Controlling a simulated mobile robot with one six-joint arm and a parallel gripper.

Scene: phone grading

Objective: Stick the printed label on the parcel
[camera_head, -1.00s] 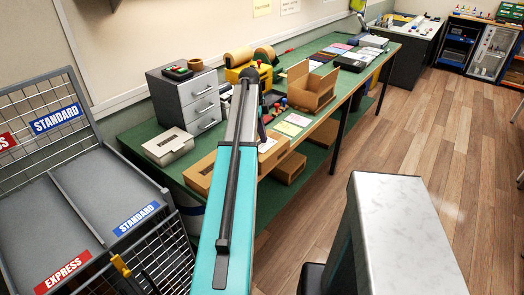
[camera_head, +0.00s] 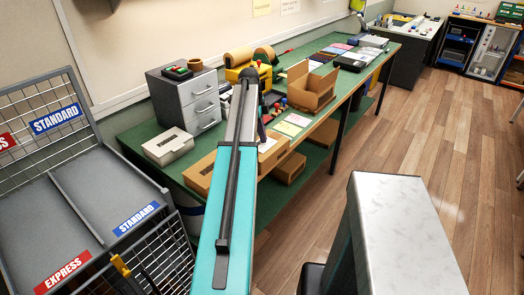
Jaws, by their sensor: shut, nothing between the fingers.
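My arm reaches over the green bench (camera_head: 135,140), its teal link across the middle of the view. My gripper is hidden behind the arm, so its fingers do not show. A brown cardboard box (camera_head: 275,158), probably the parcel, lies at the bench's front edge just right of the arm. A small white patch (camera_head: 267,145) shows on its top; I cannot tell whether it is the printed label. The arm hides part of this box. More brown cardboard (camera_head: 199,173) shows left of the arm.
A grey drawer unit (camera_head: 187,100) and a pale open-topped box (camera_head: 168,147) stand left of the arm. An open carton (camera_head: 312,92) stands to the right. A wire cage (camera_head: 60,200) with STANDARD and EXPRESS signs is at left. The wooden floor (camera_head: 440,140) at right is mostly clear.

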